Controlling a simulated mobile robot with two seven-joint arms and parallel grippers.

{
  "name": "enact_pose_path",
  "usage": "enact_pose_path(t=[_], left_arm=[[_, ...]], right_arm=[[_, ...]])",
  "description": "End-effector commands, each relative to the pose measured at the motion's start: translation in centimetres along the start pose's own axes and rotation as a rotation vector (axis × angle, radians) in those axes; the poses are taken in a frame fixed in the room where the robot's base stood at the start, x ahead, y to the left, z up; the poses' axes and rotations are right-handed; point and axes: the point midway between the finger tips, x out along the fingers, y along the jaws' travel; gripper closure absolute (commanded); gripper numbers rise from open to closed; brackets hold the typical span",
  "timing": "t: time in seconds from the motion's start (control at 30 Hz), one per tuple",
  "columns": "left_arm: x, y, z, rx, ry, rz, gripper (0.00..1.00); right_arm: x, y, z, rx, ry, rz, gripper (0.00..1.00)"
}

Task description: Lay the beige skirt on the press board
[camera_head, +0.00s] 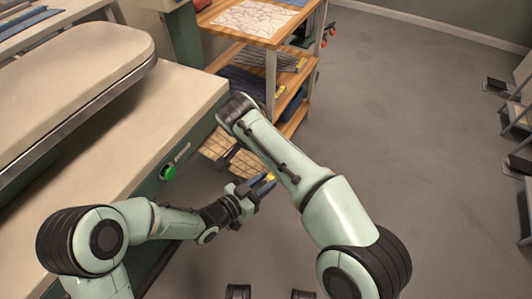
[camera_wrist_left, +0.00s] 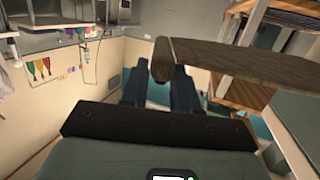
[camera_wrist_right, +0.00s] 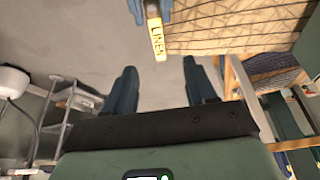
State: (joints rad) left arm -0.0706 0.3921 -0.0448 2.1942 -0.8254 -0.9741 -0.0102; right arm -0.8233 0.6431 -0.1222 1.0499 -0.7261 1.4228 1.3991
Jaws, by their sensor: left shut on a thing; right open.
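The beige skirt (camera_head: 216,145) hangs beside the table, partly hidden behind my right arm. Its beige checked cloth fills the upper right of the right wrist view (camera_wrist_right: 235,25), with a yellow LINEN tag (camera_wrist_right: 158,38). My left gripper (camera_head: 263,183) is at the skirt's lower right, shut on it near the tag. In the left wrist view, a brown grained strip (camera_wrist_left: 235,62) crosses in front of its fingers. My right gripper (camera_wrist_right: 160,88) is open and empty, with the cloth beyond its fingertips. The padded press board (camera_head: 75,60) lies on the table at left and is bare.
A green button (camera_head: 169,173) sits on the side of the pale table (camera_head: 185,90). A wooden shelf unit (camera_head: 235,25) with folded cloth stands behind the arms. Grey floor (camera_head: 400,110) is open to the right, with stands at the far right edge.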

Motion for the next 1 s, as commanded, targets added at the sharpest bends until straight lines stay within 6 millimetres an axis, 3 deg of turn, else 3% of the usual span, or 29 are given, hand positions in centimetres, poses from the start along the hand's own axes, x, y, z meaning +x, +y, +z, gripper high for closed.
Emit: enact_pose_path(t=[0.17, 0.7, 1.0], left_arm=[[0.0, 0.0, -0.1, 0.001, 0.002, 0.0, 1.0], [0.0, 0.0, -0.1, 0.001, 0.002, 0.0, 1.0], [0.0, 0.0, -0.1, 0.001, 0.002, 0.0, 1.0]], right_arm=[[0.4, 0.0, 0.3, 0.016, 0.013, 0.013, 0.44], [9.8, 0.1, 0.2, 0.014, 0.011, 0.011, 0.44], [11.5, 0.0, 0.2, 0.014, 0.011, 0.009, 0.44]])
